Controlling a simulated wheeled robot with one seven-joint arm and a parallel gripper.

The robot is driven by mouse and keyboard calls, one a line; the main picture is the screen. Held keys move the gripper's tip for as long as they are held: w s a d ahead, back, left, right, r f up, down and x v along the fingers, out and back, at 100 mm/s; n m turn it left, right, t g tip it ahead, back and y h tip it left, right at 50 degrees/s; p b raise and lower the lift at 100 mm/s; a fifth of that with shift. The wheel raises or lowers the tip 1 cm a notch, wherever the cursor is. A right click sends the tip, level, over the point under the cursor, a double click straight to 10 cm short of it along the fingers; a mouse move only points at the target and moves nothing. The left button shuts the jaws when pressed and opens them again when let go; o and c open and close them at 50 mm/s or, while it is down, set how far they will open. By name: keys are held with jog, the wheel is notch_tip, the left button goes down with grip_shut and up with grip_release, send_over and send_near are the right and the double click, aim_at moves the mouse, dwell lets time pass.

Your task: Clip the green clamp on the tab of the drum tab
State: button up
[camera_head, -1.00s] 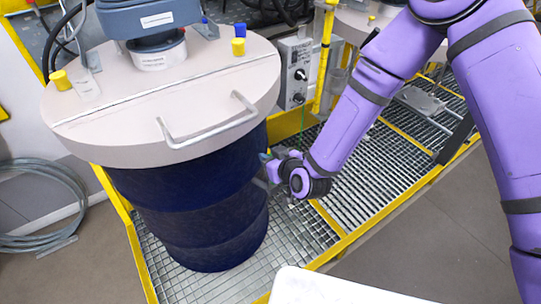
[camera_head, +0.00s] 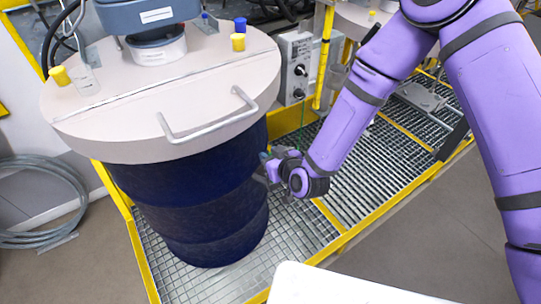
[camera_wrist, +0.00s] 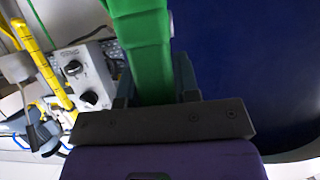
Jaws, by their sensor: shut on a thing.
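The green clamp (camera_wrist: 143,55) fills the top middle of the wrist view, between the two fingers of my gripper (camera_wrist: 153,85). My gripper is shut on it, and the clamp's far end runs out of the picture. In the head view my gripper (camera_head: 268,165) is beside the right side of the dark blue drum (camera_head: 190,205), below the lid. The drum also fills the right of the wrist view (camera_wrist: 255,65). I cannot make out the drum's tab, and cannot tell whether the clamp touches the drum.
A pale lid (camera_head: 160,100) with a metal handle (camera_head: 207,128) overhangs the drum. A grey control box (camera_head: 296,68) and a yellow post (camera_head: 324,60) stand behind my gripper. A thin green line hangs near the box. Metal grating (camera_head: 335,190) lies below.

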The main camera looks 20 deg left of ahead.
jog(key=shift+f, duration=0.55)
jog(key=shift+f, duration=0.3)
jog(key=o, duration=1)
jog(key=v, duration=1)
jog(key=shift+s+d+r, duration=0.2)
jog(key=shift+s+d, duration=0.05)
